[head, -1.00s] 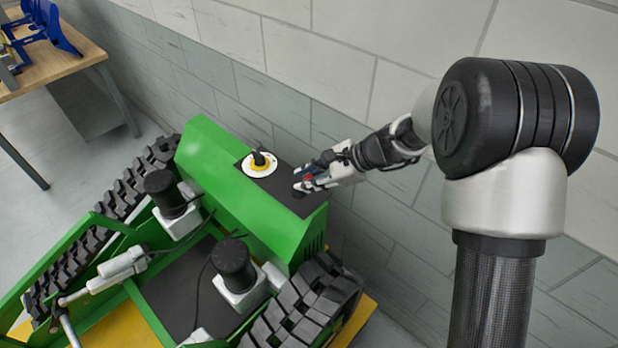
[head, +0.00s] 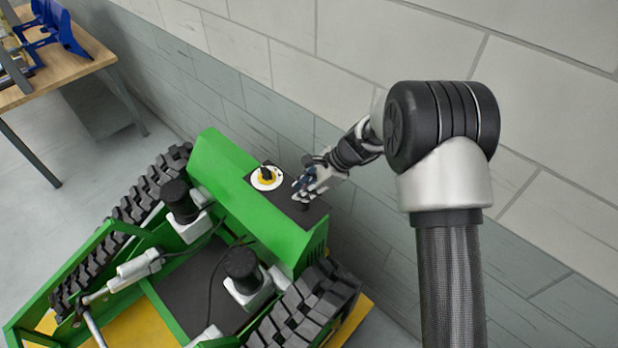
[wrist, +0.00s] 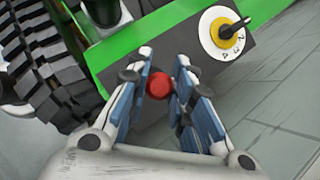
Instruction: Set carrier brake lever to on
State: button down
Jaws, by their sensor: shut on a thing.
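The brake lever's red knob (wrist: 158,84) sits between the two blue-padded fingers of my gripper (wrist: 160,88) in the wrist view. My gripper is shut on this knob. In the head view my gripper (head: 306,184) is over the black panel (head: 296,214) on top of the green carrier (head: 232,189), and the fingers cover the knob. The lever's shaft is mostly hidden, and I cannot read any on or off marking for it.
A yellow and white dial (head: 267,179) with a black handle is beside my gripper on the same panel; it also shows in the wrist view (wrist: 222,36). A grey tiled wall (head: 420,40) rises behind the carrier. A wooden workbench (head: 60,75) stands at far left.

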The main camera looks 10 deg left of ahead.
jog(key=a+h+p, duration=0.1)
jog(key=w+a+g+h+p, duration=0.1)
jog(key=p, duration=0.1)
jog(key=w+a+g+h+p, duration=0.1)
jog(key=shift+f+m+h, duration=0.1)
jog(key=shift+m+h, duration=0.2)
jog(key=shift+w+a+f+b, duration=0.15)
jog(key=shift+w+a+b, duration=0.05)
jog(key=shift+a+b, duration=0.2)
jog(key=shift+w+a+f+b, duration=0.2)
jog(key=shift+a+b, duration=0.1)
jog(key=shift+a, duration=0.1)
jog(key=shift+a+r, duration=0.15)
jog(key=shift+w+r, duration=0.1)
jog(key=c, duration=1.4)
grip_release()
jog(key=shift+w+a, duration=0.1)
jog(key=shift+c, duration=0.2)
jog(key=shift+o, duration=0.2)
